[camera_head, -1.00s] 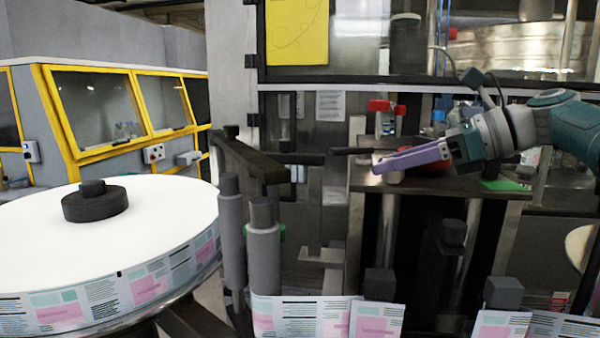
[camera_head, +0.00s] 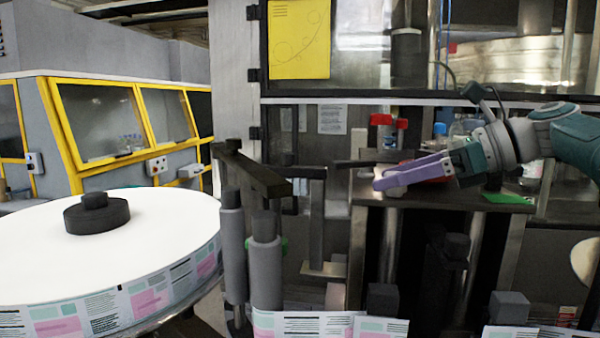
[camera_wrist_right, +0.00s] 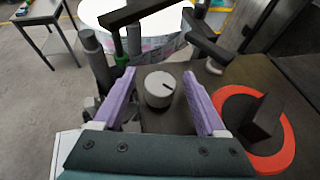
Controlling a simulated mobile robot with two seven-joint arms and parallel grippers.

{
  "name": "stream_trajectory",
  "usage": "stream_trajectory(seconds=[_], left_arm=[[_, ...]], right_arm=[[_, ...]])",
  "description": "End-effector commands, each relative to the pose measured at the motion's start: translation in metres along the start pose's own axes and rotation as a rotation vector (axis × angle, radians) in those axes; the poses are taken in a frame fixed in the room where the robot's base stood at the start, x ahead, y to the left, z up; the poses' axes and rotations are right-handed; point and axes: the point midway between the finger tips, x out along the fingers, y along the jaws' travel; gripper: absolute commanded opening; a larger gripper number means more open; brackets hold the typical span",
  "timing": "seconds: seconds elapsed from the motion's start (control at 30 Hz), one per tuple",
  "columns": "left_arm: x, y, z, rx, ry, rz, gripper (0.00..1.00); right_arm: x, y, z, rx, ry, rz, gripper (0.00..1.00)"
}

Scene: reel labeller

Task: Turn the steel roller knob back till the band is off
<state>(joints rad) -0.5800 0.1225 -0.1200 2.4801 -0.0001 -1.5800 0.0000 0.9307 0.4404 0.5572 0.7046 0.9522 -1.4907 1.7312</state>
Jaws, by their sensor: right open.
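The steel roller knob (camera_wrist_right: 159,88) is a short grey cylinder with a dark line on its top, seen in the right wrist view on a dark plate. My right gripper (camera_wrist_right: 165,92) is open, its two purple fingers on either side of the knob. I see a gap between the knob and each finger. In the head view my right gripper (camera_head: 385,182) reaches in from the right, low over the machine's table (camera_head: 440,197); I cannot make out the knob there. A band that I can be sure of does not show. My left gripper is not in view.
A red-orange disc with a black upright block (camera_wrist_right: 262,120) stands close right of the gripper in the wrist view. A dark bar (camera_head: 252,168) and grey rollers (camera_head: 265,260) stand to the left. A large white label reel (camera_head: 150,240) fills the lower left.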

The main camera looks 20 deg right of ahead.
Motion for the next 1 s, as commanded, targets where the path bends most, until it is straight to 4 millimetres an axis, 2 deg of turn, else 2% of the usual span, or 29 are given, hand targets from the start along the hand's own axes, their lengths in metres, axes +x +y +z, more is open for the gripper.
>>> stream_trajectory(seconds=[0.17,0.4,0.53,0.7,1.0], left_arm=[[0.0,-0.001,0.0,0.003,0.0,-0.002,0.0],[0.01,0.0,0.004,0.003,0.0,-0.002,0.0],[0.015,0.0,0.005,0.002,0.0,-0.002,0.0],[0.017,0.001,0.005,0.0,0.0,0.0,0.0],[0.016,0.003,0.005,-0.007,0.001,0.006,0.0]], right_arm=[[-0.019,-0.001,-0.001,-0.002,0.001,-0.004,0.74],[-0.068,-0.001,-0.003,-0.003,0.002,-0.006,0.74],[-0.087,-0.001,-0.002,-0.002,0.001,-0.004,0.74],[-0.098,0.0,-0.001,0.0,0.001,-0.001,0.74],[-0.099,0.0,0.0,0.0,0.0,0.0,0.74]])
